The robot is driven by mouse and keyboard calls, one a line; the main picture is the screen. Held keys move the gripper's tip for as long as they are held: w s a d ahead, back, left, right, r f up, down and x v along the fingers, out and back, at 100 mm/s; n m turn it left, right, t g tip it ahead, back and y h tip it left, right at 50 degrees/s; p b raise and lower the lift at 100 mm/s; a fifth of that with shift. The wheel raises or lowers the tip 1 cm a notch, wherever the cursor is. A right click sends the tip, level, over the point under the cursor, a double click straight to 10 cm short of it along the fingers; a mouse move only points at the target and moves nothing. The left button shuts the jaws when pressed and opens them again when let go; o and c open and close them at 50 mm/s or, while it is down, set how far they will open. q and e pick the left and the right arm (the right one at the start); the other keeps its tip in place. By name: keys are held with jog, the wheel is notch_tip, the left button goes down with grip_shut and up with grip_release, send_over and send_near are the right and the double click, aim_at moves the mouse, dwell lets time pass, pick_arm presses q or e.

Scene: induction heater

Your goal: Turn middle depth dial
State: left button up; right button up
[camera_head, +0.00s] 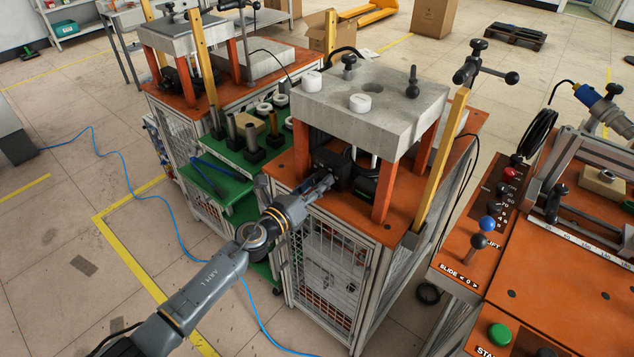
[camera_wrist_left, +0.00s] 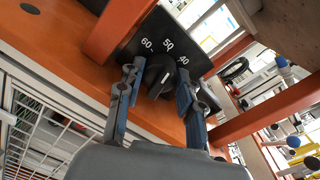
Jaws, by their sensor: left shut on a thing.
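The dial (camera_wrist_left: 158,76) is a black knob with a pale pointer line, on a dark panel (camera_wrist_left: 142,36) marked 60, 50 and 40. Its pointer slants up and to the right, roughly between 50 and 40. My left gripper (camera_wrist_left: 157,88) has one finger on each side of the knob and is shut on it. In the head view my left gripper (camera_head: 328,182) reaches under the concrete block of the middle station (camera_head: 372,105), at its black box (camera_head: 331,160). The knob is hidden there. My right gripper is not in view.
Orange posts (camera_head: 388,180) stand close beside my left gripper and hold up the concrete block. A yellow upright (camera_head: 440,165) is to the right. A green tool tray (camera_head: 235,155) is to the left. A console with knobs and levers (camera_head: 470,240) stands at the right.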

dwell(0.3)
pick_arm(q)
jog(key=o, duration=1.2)
jog(key=v, duration=1.2)
jog(key=shift+r, duration=0.1)
